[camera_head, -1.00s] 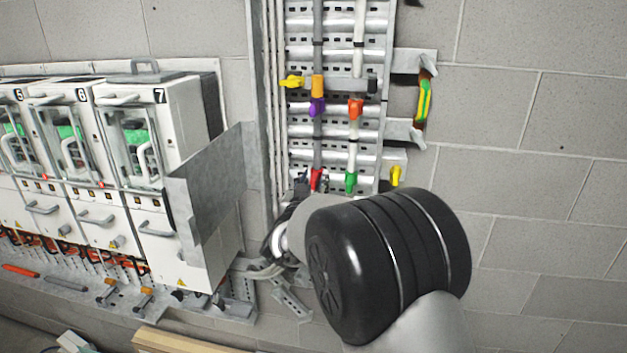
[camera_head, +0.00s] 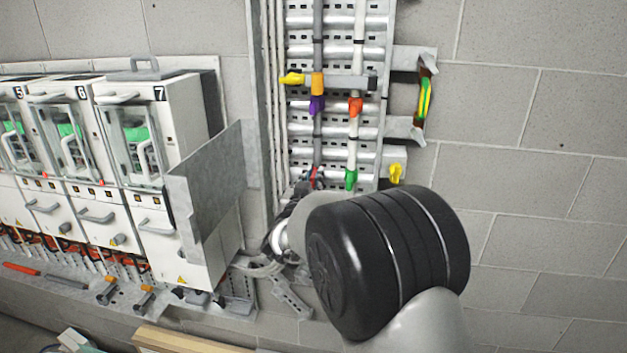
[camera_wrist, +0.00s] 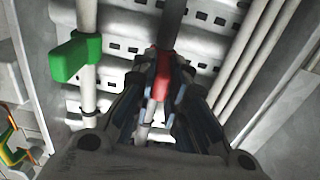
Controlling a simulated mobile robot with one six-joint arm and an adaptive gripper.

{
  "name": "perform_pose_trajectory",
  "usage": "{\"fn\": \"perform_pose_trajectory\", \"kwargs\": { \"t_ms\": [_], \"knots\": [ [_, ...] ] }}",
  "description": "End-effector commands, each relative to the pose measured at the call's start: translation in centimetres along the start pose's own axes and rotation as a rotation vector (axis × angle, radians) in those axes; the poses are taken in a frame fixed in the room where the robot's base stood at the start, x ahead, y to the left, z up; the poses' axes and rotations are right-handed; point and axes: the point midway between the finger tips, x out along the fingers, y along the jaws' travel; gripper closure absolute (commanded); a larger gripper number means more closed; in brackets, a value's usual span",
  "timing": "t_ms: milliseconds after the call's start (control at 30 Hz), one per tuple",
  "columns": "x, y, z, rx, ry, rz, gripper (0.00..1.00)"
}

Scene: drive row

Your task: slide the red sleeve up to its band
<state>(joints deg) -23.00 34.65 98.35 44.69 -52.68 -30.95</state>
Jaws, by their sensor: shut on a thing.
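The red sleeve (camera_head: 313,174) sits low on the grey vertical pipe (camera_head: 318,153) in the head view, partly covered by my gripper (camera_head: 305,184). In the wrist view, the red sleeve (camera_wrist: 162,66) stands on the pipe between the dark fingertips of my gripper (camera_wrist: 160,78). The jaws are shut on it from both sides. Its lower end is hidden by the fingers. I cannot clearly tell which mark on the pipe above is the band of this sleeve.
A green sleeve (camera_head: 351,180) is on the white pipe just right; it also shows in the wrist view (camera_wrist: 76,58). A metal panel (camera_head: 208,185) juts out at left, beside the white cabinets (camera_head: 165,115).

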Motion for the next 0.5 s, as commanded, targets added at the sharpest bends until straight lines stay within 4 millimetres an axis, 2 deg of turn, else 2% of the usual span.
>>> {"fn": "perform_pose_trajectory", "kwargs": {
  "t_ms": [333,500],
  "knots": [
    [0.0,0.0,-0.2,0.0,0.0,0.0,1.0],
    [0.0,0.0,-2.7,0.003,0.002,0.0,1.0]
  ]
}}
